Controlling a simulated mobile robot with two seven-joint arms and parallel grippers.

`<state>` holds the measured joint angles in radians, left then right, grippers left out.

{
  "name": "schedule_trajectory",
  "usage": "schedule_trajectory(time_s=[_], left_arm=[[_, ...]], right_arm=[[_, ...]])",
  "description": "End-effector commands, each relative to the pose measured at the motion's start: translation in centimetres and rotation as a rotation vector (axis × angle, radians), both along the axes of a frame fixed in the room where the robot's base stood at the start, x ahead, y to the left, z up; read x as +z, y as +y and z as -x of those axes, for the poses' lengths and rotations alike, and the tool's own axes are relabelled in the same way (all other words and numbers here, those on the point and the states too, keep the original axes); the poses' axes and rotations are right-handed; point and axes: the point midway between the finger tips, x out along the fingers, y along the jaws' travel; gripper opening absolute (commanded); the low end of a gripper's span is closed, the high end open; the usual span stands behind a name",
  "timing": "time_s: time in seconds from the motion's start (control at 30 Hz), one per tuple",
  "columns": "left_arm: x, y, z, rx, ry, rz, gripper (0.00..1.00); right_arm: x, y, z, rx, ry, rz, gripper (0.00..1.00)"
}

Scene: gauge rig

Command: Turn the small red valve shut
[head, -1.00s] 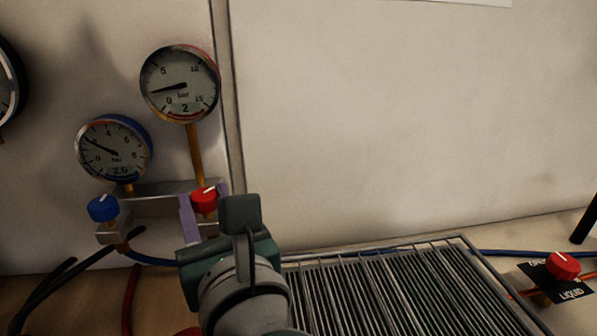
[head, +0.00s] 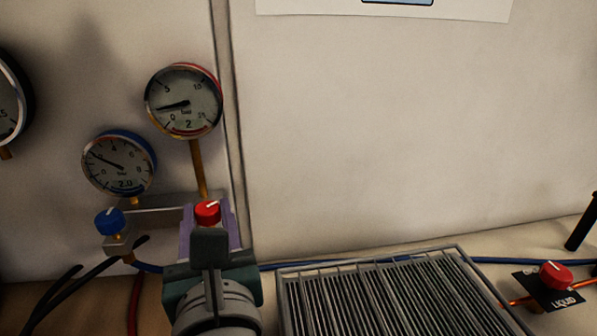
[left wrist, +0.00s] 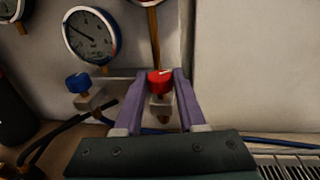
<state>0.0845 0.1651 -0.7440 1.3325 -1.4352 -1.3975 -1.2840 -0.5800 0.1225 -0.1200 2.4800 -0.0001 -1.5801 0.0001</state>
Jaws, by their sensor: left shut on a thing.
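The small red valve (head: 207,211) is a red knob with a white mark, at the right end of the metal manifold under the red-rimmed gauge (head: 184,101). It also shows in the left wrist view (left wrist: 160,80). My left gripper (head: 208,216) has its purple fingers on either side of the red knob and is shut on it; it also shows in the left wrist view (left wrist: 161,84). The gripper body hides the lower part of the valve in the head view. My right gripper is not in view.
A blue knob (head: 109,220) sits left on the same manifold, under a blue-rimmed gauge (head: 119,164). Dark hoses run below it. A wire rack (head: 385,290) lies to the right. A bigger red valve (head: 555,274) stands by a black "LIQUID" label at far right.

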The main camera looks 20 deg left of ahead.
Motion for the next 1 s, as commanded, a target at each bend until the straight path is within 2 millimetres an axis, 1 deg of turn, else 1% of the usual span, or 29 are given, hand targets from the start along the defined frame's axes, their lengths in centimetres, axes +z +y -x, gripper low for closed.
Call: schedule_trajectory(time_s=[0.03,0.1,0.3,0.5,0.7,1.0], left_arm=[[0.6,0.2,0.1,-0.037,0.003,-0.005,0.00],[0.5,0.3,0.2,-0.095,0.004,-0.006,0.00],[0.3,0.5,0.3,-0.269,0.002,-0.005,0.00],[0.1,0.7,0.4,-0.426,0.000,-0.006,0.00],[0.0,0.8,0.4,-0.543,-0.001,-0.005,0.00],[0.1,0.9,0.4,-0.629,-0.004,-0.001,0.00]], right_arm=[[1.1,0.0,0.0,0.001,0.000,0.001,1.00],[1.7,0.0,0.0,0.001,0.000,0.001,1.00],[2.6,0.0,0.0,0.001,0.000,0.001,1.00],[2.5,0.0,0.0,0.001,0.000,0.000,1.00],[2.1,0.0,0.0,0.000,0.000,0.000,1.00],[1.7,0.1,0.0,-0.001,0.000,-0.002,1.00]])
